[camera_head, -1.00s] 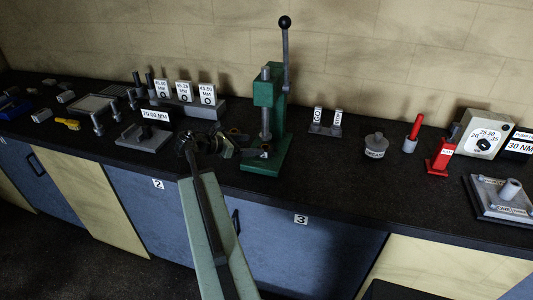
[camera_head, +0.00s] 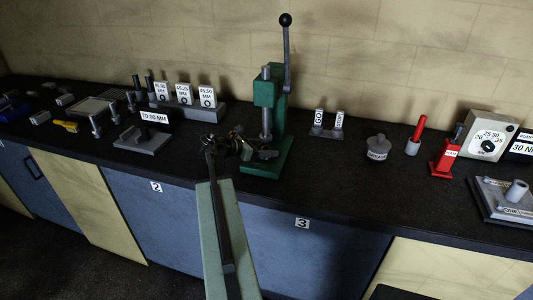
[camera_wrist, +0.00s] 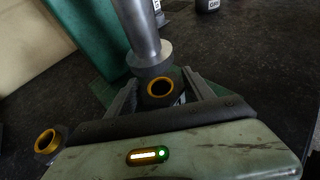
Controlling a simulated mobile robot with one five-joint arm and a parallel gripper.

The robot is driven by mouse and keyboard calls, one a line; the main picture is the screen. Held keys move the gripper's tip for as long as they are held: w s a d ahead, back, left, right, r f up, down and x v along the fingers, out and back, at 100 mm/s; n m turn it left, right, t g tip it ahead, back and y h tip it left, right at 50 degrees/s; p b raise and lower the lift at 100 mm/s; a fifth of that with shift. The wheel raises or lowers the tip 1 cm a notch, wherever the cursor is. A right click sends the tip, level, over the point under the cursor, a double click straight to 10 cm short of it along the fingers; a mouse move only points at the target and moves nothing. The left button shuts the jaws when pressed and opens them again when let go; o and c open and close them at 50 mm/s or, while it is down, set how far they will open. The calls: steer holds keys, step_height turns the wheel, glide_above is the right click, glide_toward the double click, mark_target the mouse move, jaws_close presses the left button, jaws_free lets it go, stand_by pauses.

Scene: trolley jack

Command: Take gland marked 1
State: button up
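Two dark glands with gold-coloured rings show in the wrist view. One gland (camera_wrist: 160,88) stands between the fingers of my gripper (camera_wrist: 164,80), just below the steel ram (camera_wrist: 138,30) of the green press. The fingers are open, one on each side of it, with small gaps apparent. The other gland (camera_wrist: 46,142) lies at the lower left, outside the fingers. I cannot read a number on either gland. In the head view my gripper (camera_head: 246,147) is at the left of the press (camera_head: 270,95), and my arm largely hides the glands.
The press's lever rises above it. A block with a 70.00 MM sign (camera_head: 142,140) stands to the left. GO/STOP gauges (camera_head: 327,123), a grey pot (camera_head: 377,148) and a red tool (camera_head: 444,157) stand to the right. The bench front between them is clear.

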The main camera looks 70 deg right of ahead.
mark_target(265, 139)
jaws_close()
steer(key=shift+r, duration=0.1)
steer(key=shift+r+p, duration=0.6)
steer(key=shift+p, duration=0.1)
step_height(265, 139, up, 3)
steer(key=p, duration=0.3)
steer(key=shift+a, duration=0.1)
steer(key=w+a, duration=0.3)
steer(key=a, duration=0.1)
steer(key=w+a, duration=0.4)
steer(key=a, duration=0.1)
steer(key=w+a+f+b, duration=0.1)
steer(key=w+a, duration=0.3)
steer(key=a, duration=0.1)
steer(key=shift+a, duration=0.1)
